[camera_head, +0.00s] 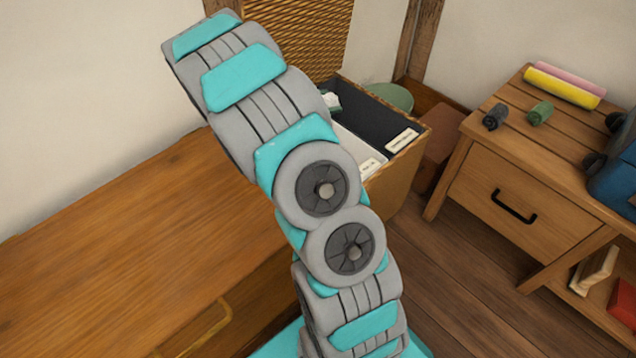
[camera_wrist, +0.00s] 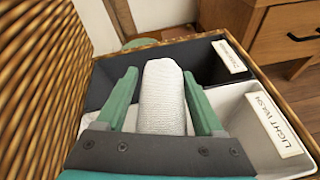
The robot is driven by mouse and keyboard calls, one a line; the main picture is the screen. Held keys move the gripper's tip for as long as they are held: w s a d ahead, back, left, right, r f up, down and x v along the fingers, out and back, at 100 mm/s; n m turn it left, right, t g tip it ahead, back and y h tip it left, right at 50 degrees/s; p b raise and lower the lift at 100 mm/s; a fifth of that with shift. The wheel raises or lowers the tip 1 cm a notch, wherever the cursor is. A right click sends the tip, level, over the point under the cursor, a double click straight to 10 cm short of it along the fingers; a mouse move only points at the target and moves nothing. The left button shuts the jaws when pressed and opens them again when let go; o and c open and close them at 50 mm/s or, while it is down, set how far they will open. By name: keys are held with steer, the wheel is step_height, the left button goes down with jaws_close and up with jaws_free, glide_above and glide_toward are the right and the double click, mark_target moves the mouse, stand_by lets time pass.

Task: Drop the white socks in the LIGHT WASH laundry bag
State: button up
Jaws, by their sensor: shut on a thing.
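My gripper (camera_wrist: 160,76) is shut on the white socks (camera_wrist: 163,98), a pale knitted roll upright between its two green fingers in the wrist view. The fingers and socks are over the wicker hamper, which also shows behind my arm in the head view (camera_head: 408,180). The LIGHT WASH bag (camera_wrist: 238,112) is the white compartment, nearer in the wrist view, with its label on the right rim. The socks overlap both the white bag and the dark one in the picture; their height above the bags is hard to tell. My arm hides most of the gripper in the head view.
The dark bag (camera_wrist: 205,62) lies beyond the white one. The open wicker lid (camera_wrist: 35,85) stands at the left. A wooden nightstand (camera_head: 535,180) at right holds a dark roll (camera_head: 495,117), a green roll (camera_head: 541,112) and a yellow roll (camera_head: 562,86). The wooden dresser top (camera_head: 130,240) is bare.

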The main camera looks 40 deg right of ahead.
step_height(320, 180, down, 5)
steer(key=b, duration=0.3)
steer(key=o, duration=1.3)
steer(key=shift+o, duration=0.2)
steer(key=shift+a, duration=0.15)
steer(key=v, duration=0.7)
steer(key=shift+a, duration=0.3)
steer(key=shift+r, duration=0.1)
